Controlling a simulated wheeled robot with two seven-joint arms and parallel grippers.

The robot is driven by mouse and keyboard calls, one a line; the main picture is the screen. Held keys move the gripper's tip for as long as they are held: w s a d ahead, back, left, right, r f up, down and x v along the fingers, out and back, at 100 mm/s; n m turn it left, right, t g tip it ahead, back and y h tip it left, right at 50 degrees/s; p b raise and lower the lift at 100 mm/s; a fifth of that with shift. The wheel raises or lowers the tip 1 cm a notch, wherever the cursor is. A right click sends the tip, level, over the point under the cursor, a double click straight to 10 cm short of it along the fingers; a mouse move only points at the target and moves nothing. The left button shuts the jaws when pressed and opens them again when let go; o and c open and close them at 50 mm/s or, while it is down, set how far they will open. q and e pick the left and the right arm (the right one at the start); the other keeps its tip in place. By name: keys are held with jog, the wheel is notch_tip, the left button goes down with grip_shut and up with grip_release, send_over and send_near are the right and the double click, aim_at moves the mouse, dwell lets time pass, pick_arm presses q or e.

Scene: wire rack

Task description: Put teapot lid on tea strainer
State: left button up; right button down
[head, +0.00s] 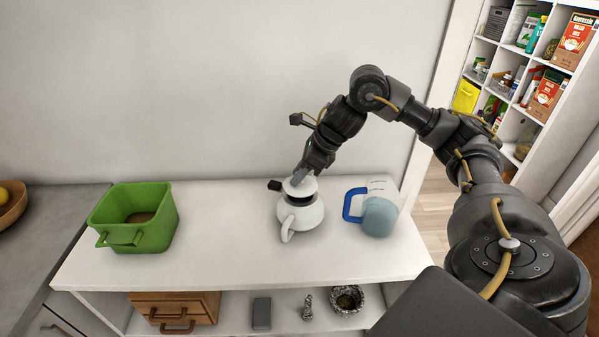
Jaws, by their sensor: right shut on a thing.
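The white teapot (302,217) stands upright on the white tabletop, its handle toward me. A dark tea strainer (275,185) shows at the teapot's mouth, its black handle sticking out to the left. The white teapot lid (299,187) is just above the mouth, slightly tilted. My right gripper (302,177) is shut on the lid from above. I cannot tell whether the lid touches the strainer, as a dark band shows beneath it. My left gripper is not in view.
A blue-handled clear jug (380,215) with liquid stands right of the teapot. A green bin (151,235) stands at the left of the white tabletop (225,250). A wooden box (175,307) and small items are on the shelf below. The tabletop between bin and teapot is clear.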

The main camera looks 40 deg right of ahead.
jog(key=shift+f, duration=0.35)
dwell(0.3)
jog(key=shift+f+b, duration=0.3)
jog(key=shift+b, duration=0.2)
jog(key=shift+f+b, duration=0.7)
jog(key=shift+f, duration=0.15)
dwell(0.8)
dwell(0.4)
jog(key=c, duration=0.7)
grip_release()
jog(key=shift+c, duration=0.2)
jog(key=shift+r, duration=0.15)
jog(key=shift+p+v, duration=1.95)
jog(key=shift+v, duration=1.35)
jog(key=shift+s+d, duration=0.1)
jog(key=shift+s, duration=0.05)
